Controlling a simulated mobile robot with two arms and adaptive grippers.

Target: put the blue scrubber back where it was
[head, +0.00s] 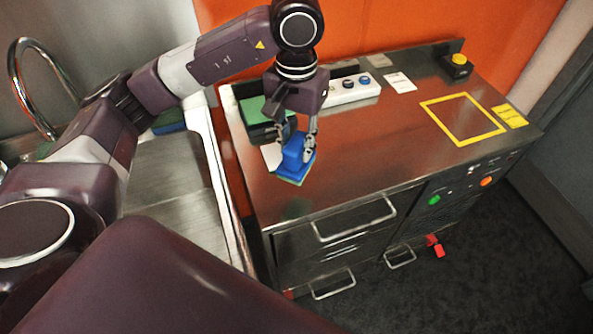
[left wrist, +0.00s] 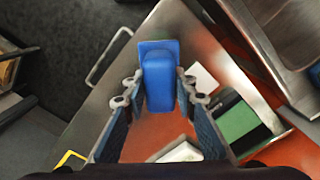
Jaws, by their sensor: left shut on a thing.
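The blue scrubber (head: 294,155) has a blue grip and a green edge on its underside. My left gripper (head: 297,145) is shut on it and holds it over the left part of the steel counter. In the left wrist view the scrubber (left wrist: 158,80) sits between the two fingers of my left gripper (left wrist: 160,92). Whether it touches the counter is hard to tell. My right gripper is in neither view.
The steel counter (head: 370,150) bears a green-topped dark box (head: 255,110), a white button panel (head: 352,90), a yellow outlined square (head: 462,119) and a yellow-topped button box (head: 457,66). A sink (head: 175,190) lies left. The counter's middle is clear.

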